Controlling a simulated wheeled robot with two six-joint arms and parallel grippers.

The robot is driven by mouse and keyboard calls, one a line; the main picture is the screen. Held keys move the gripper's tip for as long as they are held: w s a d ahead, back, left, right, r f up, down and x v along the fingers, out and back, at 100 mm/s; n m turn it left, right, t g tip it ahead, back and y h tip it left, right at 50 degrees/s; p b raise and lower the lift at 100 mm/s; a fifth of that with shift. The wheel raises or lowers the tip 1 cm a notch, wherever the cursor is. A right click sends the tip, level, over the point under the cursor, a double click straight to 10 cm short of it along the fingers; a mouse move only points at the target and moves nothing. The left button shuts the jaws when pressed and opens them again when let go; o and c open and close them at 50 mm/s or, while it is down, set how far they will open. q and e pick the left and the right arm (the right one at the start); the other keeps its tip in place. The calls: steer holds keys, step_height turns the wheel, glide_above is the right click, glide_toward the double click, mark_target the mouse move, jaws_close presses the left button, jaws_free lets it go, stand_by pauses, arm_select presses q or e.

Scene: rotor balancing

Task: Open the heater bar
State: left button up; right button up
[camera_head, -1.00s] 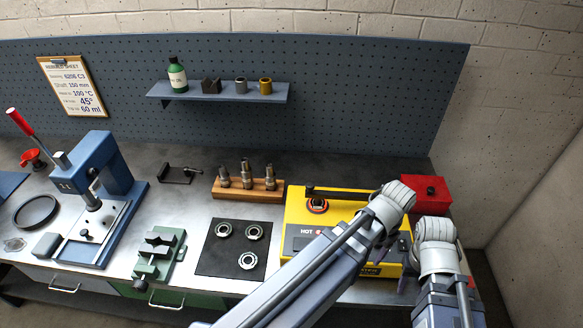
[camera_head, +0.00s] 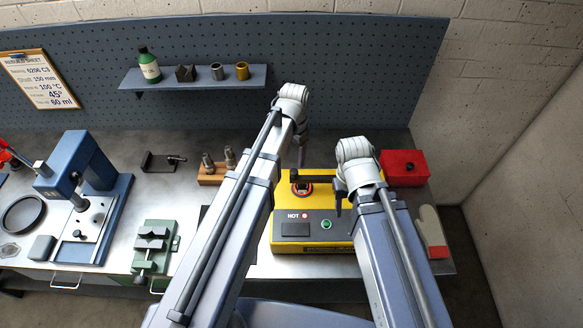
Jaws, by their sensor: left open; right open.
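The yellow heater (camera_head: 283,238) stands on the bench right of centre, with a HOT label on its dark front panel. The dark heater bar (camera_head: 313,179) lies across its top, above a ring-shaped part (camera_head: 302,190); its right end is hidden by my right wrist. My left gripper (camera_head: 303,156) points down just behind the bar's left part, open, with no object visible in it. My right gripper (camera_head: 338,207) is over the heater's right half, open, with no object visible in it. The small fingers make contact with the heater hard to judge.
A red box (camera_head: 404,168) and an oven glove (camera_head: 431,230) lie right of the heater. A wooden block with metal pieces (camera_head: 211,176) is partly behind my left arm. A green vise (camera_head: 153,243) and a blue press (camera_head: 88,165) stand left. A shelf (camera_head: 195,78) hangs behind.

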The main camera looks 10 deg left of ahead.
mark_target(294, 171)
arm_select(q)
step_height(294, 171, down, 7)
steer(key=b, duration=0.6)
steer(key=shift+f+b, duration=0.2)
steer(key=shift+b, duration=0.2)
steer(key=shift+r, duration=0.1)
steer(key=shift+c, duration=0.3)
jaws_close()
stand_by(0.5)
